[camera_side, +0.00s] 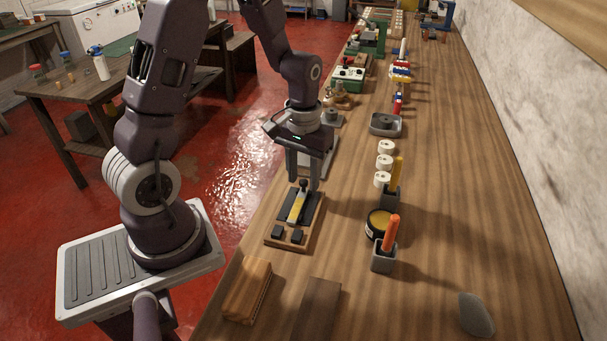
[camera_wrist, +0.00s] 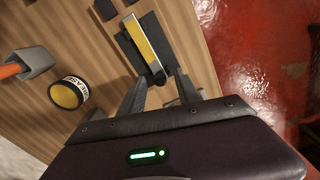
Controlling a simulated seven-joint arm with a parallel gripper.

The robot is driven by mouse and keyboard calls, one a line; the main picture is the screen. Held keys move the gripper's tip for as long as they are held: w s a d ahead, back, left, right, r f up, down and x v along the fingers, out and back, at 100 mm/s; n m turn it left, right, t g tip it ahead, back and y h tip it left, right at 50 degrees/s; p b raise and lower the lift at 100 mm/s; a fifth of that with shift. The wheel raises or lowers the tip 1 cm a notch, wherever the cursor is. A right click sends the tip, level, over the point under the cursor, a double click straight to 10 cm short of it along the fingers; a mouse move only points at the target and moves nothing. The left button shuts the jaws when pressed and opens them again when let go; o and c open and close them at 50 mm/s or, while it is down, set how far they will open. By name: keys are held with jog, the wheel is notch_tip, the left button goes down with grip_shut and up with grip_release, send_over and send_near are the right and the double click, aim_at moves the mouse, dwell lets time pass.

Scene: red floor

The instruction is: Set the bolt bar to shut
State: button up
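The bolt bar (camera_side: 297,207) is a yellow strip with a dark knob (camera_side: 304,184) at its far end. It lies between dark plates on a small wooden board (camera_side: 287,240) on the bench. The yellow bar also shows in the wrist view (camera_wrist: 139,40), with its knob end (camera_wrist: 157,75) nearest my gripper. My gripper (camera_side: 303,181) points down over the far end of the board, its fingers apart. In the wrist view my gripper (camera_wrist: 161,83) has the knob end between its fingertips. I see no clear contact, and the exact height gap is hard to tell.
An orange-handled tool in a grey holder (camera_side: 383,261) and a round yellow tin (camera_side: 378,223) stand right of the board. Several white rolls (camera_side: 384,163) stand behind them. Wooden blocks (camera_side: 247,290) lie nearer the camera. The bench's left edge is close to the board.

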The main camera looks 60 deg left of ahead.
jog(key=shift+c, duration=0.2)
grip_shut()
dwell(1.1)
